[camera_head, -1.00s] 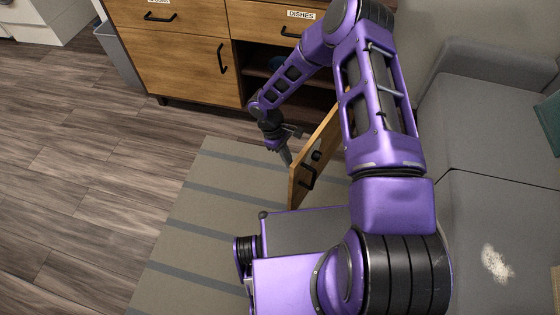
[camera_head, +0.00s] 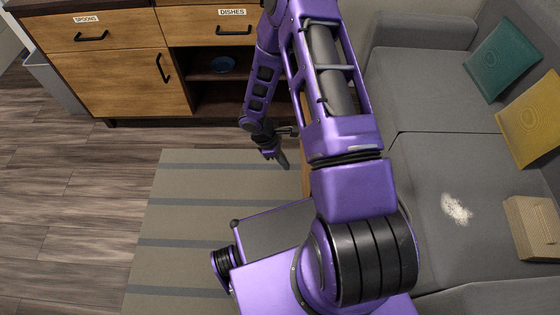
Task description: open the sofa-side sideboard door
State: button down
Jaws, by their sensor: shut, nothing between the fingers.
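The wooden sideboard (camera_head: 120,85) stands at the back left. Its sofa-side compartment (camera_head: 215,98) is open to view, with dark shelves inside. The sofa-side door (camera_head: 306,178) stands swung out toward the sofa. Only a thin strip of it shows beside my arm; its handle and most of its face are hidden. My gripper (camera_head: 282,162) points down and is shut and empty. It is just left of the door strip, in front of the open compartment. I cannot tell whether it touches the door.
The grey sofa (camera_head: 430,90) fills the right side, with a teal cushion (camera_head: 502,58) and a yellow cushion (camera_head: 532,118). A striped rug (camera_head: 180,215) covers clear floor. A grey bin (camera_head: 50,84) stands far left.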

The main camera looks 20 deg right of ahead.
jog(key=p+v, duration=0.3)
jog(key=v, duration=1.4)
jog(key=shift+r, duration=0.25)
jog(key=shift+s, duration=0.1)
